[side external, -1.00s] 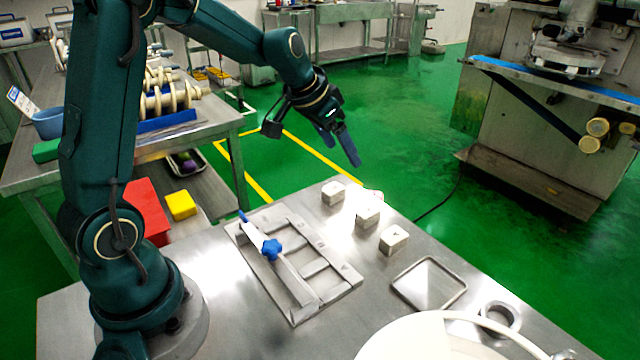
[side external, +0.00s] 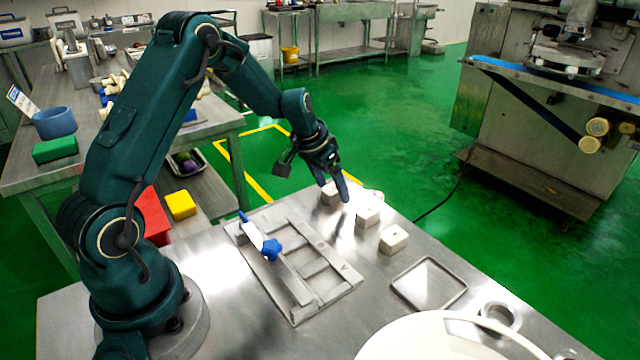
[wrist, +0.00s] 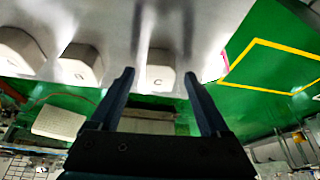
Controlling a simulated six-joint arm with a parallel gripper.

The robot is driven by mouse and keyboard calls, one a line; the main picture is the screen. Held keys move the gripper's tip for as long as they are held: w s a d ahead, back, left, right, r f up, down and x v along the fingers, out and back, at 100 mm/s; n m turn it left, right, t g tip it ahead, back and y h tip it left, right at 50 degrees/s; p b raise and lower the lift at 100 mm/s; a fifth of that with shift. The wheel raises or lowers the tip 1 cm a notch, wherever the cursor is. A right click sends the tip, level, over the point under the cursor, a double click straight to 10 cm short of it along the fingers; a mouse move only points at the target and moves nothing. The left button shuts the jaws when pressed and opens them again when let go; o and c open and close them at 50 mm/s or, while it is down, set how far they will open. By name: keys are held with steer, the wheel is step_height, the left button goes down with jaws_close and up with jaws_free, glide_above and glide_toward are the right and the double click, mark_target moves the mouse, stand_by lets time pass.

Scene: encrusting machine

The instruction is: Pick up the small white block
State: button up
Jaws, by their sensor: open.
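Three small white blocks stand in a row near the far edge of the steel table. The farthest block (side external: 327,198) is partly hidden behind my fingers; the middle block (side external: 367,217) and the nearest block (side external: 393,239) are clear of them. My gripper (side external: 334,191) points down at the farthest block with its fingers apart. In the wrist view, a block marked C (wrist: 160,78) shows between the two open fingers of my gripper (wrist: 159,74). I cannot tell whether the fingertips reach down beside it. Nothing is held.
A metal fixture plate (side external: 336,283) with a blue-knobbed clamp (side external: 271,250) lies left of the blocks. A shallow tray (side external: 428,284), a metal ring (side external: 500,317) and a large white rounded thing (side external: 440,343) are toward the front right. Open floor lies beyond the table's far edge.

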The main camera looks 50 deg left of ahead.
jaws_close()
